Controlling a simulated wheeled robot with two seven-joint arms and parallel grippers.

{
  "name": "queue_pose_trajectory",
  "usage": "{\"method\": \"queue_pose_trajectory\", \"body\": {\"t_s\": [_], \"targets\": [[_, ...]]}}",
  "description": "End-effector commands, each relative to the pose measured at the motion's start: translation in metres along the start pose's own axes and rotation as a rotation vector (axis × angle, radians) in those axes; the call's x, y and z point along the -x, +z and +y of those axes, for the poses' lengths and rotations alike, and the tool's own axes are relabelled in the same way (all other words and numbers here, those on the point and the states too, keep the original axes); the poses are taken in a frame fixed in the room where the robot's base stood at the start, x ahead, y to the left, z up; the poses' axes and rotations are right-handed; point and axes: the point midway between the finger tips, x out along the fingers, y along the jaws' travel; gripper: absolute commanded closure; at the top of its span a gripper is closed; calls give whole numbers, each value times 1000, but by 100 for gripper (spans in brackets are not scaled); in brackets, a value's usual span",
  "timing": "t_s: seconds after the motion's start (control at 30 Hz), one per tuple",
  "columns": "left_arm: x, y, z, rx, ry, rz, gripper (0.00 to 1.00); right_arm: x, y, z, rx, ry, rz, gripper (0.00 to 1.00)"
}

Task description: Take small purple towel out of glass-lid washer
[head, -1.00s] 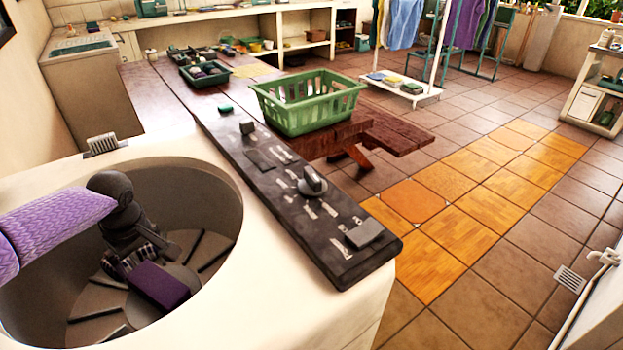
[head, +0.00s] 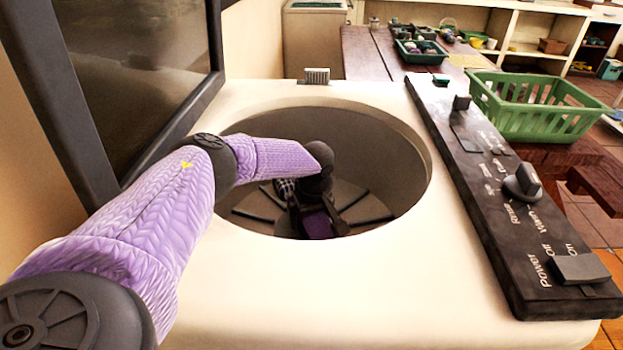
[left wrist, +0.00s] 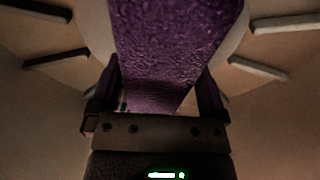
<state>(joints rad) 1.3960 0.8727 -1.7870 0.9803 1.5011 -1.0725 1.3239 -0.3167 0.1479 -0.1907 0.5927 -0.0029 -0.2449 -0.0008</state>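The glass-lid washer (head: 400,285) has a round drum opening, and its dark-framed glass lid (head: 140,80) stands open at the left. My left arm reaches into the drum. The left gripper (head: 318,232) is low inside it, with its fingers on either side of the small purple towel (head: 317,222). In the left wrist view, the purple towel (left wrist: 175,40) runs up between and beyond the fingers of the gripper (left wrist: 160,80). Its edges lie close against the fingertips; whether they grip it I cannot tell. The towel's far end is hidden behind the gripper's palm. My right gripper is out of view.
The drum wall (head: 395,160) surrounds my left gripper. A dark control panel (head: 510,190) with knobs runs along the washer's right side. A green basket (head: 530,120) stands beyond it on a wooden bench. A tray (head: 420,50) of small items stands farther back.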

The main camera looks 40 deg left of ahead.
Motion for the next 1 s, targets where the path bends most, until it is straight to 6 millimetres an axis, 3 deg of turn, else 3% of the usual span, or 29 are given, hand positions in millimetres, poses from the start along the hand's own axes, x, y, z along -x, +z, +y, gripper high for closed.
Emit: {"method": "queue_pose_trajectory", "body": {"t_s": [0.03, 0.3, 0.33, 0.57, 0.67, 0.77, 1.0], "targets": [[0, 0, 0, 0, 0, 0, 17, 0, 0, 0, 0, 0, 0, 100], [0, 0, 0, 0, 0, 0, 74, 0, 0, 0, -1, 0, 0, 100], [0, 0, 0, 0, 0, 0, 77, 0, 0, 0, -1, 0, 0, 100], [2, 0, 0, 0, 0, 0, 77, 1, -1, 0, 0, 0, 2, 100], [14, -2, 0, 0, 2, 0, 77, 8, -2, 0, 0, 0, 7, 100], [36, -6, 0, 1, 5, 1, 77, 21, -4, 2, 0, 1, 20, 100], [112, -17, 0, 1, 6, 1, 77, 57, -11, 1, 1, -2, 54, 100]]}}
